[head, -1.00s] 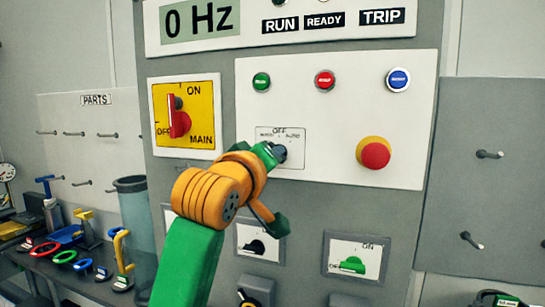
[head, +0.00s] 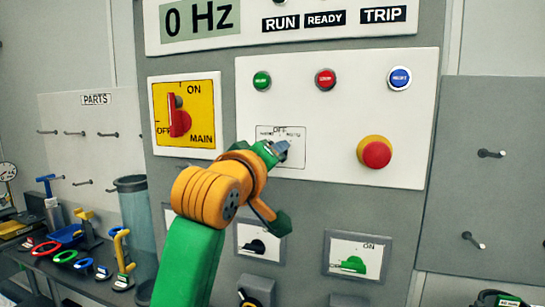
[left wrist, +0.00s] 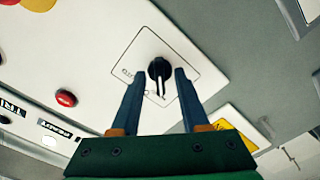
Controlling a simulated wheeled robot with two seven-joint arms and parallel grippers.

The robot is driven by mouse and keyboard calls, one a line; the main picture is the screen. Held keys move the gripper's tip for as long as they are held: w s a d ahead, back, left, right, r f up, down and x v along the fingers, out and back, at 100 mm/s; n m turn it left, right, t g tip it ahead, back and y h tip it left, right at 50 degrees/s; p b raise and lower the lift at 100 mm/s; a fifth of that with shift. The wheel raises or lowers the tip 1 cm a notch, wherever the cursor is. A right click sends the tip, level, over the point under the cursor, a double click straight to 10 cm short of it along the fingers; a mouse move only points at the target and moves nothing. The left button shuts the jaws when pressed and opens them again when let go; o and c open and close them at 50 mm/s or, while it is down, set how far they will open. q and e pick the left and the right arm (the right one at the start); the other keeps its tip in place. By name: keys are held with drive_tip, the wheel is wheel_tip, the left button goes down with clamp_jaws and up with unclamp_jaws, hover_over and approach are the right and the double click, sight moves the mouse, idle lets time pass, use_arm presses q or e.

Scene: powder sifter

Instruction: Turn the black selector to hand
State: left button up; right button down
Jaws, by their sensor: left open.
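The black selector (left wrist: 159,69) sits on a white label plate (left wrist: 185,63) in the left wrist view. Its white pointer line points down in that view, toward the side where the plate's OFF mark seems to be. My left gripper (left wrist: 159,73) is open, with one finger on each side of the selector; I cannot tell whether either touches it. In the head view, my left gripper (head: 281,150) is in front of the plate (head: 292,161) and hides the selector. OFF shows at the plate's top; the smaller side labels are hard to read. My right gripper is not in view.
On the same panel are green (head: 261,81), red (head: 325,79) and blue (head: 399,78) buttons and a red mushroom button (head: 376,154). A yellow main switch (head: 201,131) is at left. Lower switches (head: 353,263) sit below. A bench (head: 105,262) with parts stands at left.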

use_arm(q)
drive_tip(key=b+v, duration=0.4)
drive_tip(key=v, duration=0.3)
drive_tip(key=shift+b, duration=0.3)
drive_tip(key=shift+w, duration=0.1)
